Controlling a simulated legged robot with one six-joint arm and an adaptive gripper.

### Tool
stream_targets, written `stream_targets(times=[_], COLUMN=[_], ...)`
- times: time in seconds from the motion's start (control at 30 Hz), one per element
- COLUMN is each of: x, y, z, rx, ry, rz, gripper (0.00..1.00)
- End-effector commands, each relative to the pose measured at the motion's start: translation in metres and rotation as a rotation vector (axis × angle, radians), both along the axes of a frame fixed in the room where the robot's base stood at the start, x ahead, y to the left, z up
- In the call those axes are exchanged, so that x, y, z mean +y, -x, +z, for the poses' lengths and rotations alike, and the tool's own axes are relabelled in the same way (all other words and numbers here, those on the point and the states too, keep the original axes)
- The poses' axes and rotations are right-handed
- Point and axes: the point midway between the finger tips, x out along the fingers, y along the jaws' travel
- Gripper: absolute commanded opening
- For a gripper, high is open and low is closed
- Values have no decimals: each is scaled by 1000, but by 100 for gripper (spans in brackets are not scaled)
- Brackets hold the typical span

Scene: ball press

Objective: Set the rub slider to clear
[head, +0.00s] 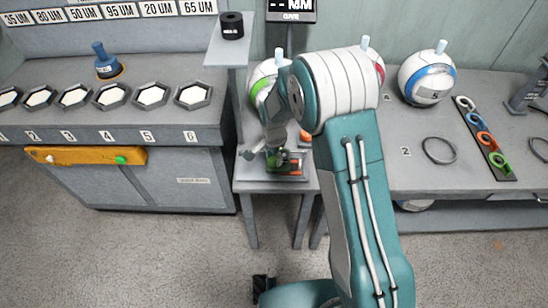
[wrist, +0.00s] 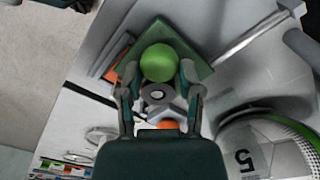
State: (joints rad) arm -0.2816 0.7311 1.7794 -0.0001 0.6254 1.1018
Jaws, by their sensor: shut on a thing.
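A yellow-orange bar (head: 75,156) with a green knob (head: 121,160) near its right end runs along the front of the left cabinet. It looks like the rub slider, but I can read no "clear" mark on it. My gripper (wrist: 158,72) has its fingers on both sides of a round green thing (wrist: 159,62), shut on it. Behind it is a green square plate (wrist: 190,45). In the head view my gripper (head: 272,150) is over the small grey table, well right of the bar, partly hidden by my arm.
The small grey table (head: 262,186) stands between the left cabinet and the right bench. A white ball marked 5 (wrist: 262,150) is close to my gripper. A blue-banded ball (head: 427,78) sits on the right bench. The floor before the left cabinet is clear.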

Motion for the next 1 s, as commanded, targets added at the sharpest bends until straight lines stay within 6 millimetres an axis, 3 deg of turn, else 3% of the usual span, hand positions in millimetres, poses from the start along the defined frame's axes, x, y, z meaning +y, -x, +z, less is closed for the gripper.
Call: stream_targets(times=[0.17, 0.4, 0.5, 0.9, 0.93, 1.0], x=[13, 72, 88, 99, 99, 99], y=[2, 1, 0, 0, 0, 0], z=[-3, -5, -5, -4, -4, -3], rx=[9, 11, 12, 9, 9, 7], ry=[2, 4, 5, 0, 1, 1], rz=[6, 7, 4, 2, 1, 2], gripper=[0, 0, 0, 0, 60, 81])
